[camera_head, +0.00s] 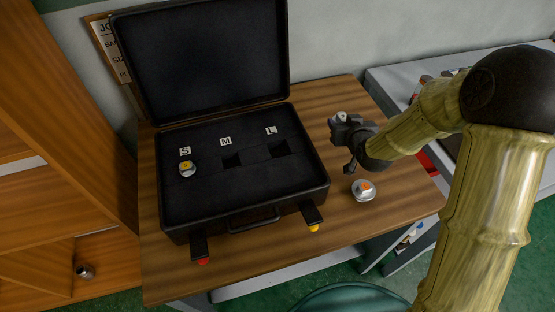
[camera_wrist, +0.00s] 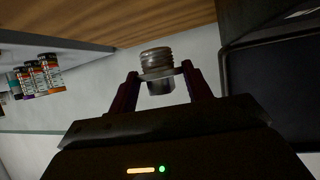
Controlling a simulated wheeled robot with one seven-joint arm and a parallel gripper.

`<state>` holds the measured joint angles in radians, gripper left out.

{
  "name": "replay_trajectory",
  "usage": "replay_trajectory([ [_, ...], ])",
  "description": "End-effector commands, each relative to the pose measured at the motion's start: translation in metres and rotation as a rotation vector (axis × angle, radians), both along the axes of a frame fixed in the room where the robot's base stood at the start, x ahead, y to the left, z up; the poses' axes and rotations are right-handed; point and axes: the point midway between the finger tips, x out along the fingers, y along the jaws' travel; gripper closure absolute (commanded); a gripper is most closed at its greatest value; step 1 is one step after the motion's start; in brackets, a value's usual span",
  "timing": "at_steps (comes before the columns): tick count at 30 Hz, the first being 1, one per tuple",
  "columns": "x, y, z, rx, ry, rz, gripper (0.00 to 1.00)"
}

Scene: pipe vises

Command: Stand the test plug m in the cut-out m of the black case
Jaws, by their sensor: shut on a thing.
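The open black case (camera_head: 245,190) stands on the wooden table, with its lid up at the back. Its cut-out m (camera_head: 232,160) sits in the middle under the label M and is empty. My gripper (camera_head: 341,123) is right of the case, above the table. It is shut on a grey metal plug (camera_head: 340,116), which looks to be test plug m; no letter on it is readable. In the wrist view the plug (camera_wrist: 157,57) is pinched between both fingertips (camera_wrist: 158,74), with its ribbed part and a flange showing.
Cut-out L (camera_head: 279,149) is empty. A wider plug with an orange top (camera_head: 364,190) stands on the table right of the case. The raised lid (camera_head: 205,55) walls off the back.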

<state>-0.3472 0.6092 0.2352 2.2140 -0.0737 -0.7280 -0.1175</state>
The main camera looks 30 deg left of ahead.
Motion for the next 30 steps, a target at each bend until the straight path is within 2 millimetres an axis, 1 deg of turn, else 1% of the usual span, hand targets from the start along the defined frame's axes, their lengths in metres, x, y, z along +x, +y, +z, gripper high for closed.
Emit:
replay_trajectory([
  [5,0.000,0.000,0.001,0.000,0.000,0.000,0.76],
  [8,0.000,0.000,-0.005,-0.001,0.002,0.001,0.76],
  [11,0.000,0.000,-0.018,-0.002,0.005,0.000,0.76],
  [15,-0.001,0.000,-0.041,-0.002,0.005,0.002,0.76],
  [18,0.000,0.000,-0.053,-0.001,0.003,0.001,0.76],
  [21,0.000,0.000,-0.057,0.001,-0.001,0.000,0.76],
  [30,0.000,0.000,-0.059,0.000,0.000,0.000,0.76],
])
